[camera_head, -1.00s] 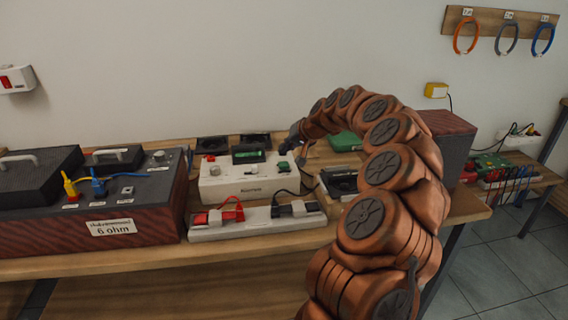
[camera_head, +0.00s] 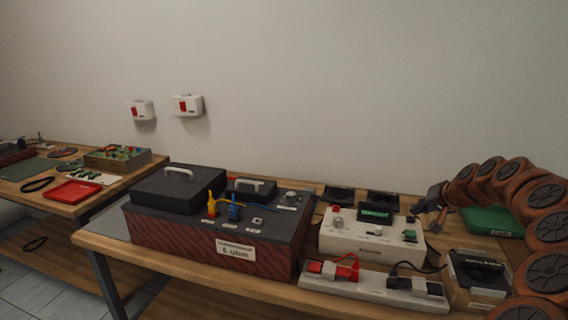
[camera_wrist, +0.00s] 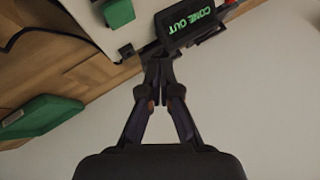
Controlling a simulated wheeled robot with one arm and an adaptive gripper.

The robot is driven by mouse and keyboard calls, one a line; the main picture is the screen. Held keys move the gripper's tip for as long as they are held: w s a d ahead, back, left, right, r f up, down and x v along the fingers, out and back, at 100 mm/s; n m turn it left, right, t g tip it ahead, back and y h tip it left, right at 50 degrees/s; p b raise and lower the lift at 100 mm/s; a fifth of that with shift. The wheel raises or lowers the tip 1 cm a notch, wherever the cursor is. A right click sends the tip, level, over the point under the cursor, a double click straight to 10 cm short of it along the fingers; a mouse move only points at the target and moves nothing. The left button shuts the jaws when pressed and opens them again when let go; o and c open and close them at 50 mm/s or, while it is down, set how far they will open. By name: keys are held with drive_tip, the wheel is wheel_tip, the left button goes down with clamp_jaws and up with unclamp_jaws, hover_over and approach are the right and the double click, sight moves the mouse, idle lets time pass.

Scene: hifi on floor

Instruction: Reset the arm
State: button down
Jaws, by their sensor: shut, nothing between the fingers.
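My arm, with copper-coloured rounded links, curves in from the right of the head view. My gripper (camera_head: 434,206) is at its end, above the right edge of a white device (camera_head: 354,236) with a small screen, knobs and a green button. In the wrist view my gripper (camera_wrist: 159,72) is shut, its fingertips together with nothing between them. The fingertips appear in front of the device's dark display (camera_wrist: 192,24), which reads "COME OUT". I cannot tell whether they touch it.
A dark-red box (camera_head: 262,248) labelled 6 ohm stands left of the device. A power strip (camera_head: 378,288) with red and black plugs lies in front. A green case (camera_head: 492,221) lies to the right. A second table (camera_head: 112,196) with a red tray stands far left.

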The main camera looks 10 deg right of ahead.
drive_tip(key=s+a+r+n+g+y+p, duration=0.1)
drive_tip(key=s+a+r+n, duration=0.15)
drive_tip(key=a, duration=0.45)
drive_tip(key=s+a+r+n+g+y+p, duration=0.1)
drive_tip(key=a+r+p, duration=0.15)
drive_tip(key=a, duration=0.55)
drive_tip(key=s+a+r+n+g+p, duration=0.2)
drive_tip(key=s+a+r+n+g, duration=0.15)
drive_tip(key=s+a, duration=0.95)
drive_tip(key=s+f+g+h+p, duration=0.2)
drive_tip(key=s+p, duration=0.1)
drive_tip(key=s, duration=1.2)
drive_tip(key=s+f+g+h+p, duration=0.2)
drive_tip(key=s+g+p, duration=0.1)
drive_tip(key=s, duration=1.2)
drive_tip(key=shift+s+a+m, duration=0.2)
drive_tip(key=shift+s+m, duration=0.1)
drive_tip(key=shift+s, duration=0.1)
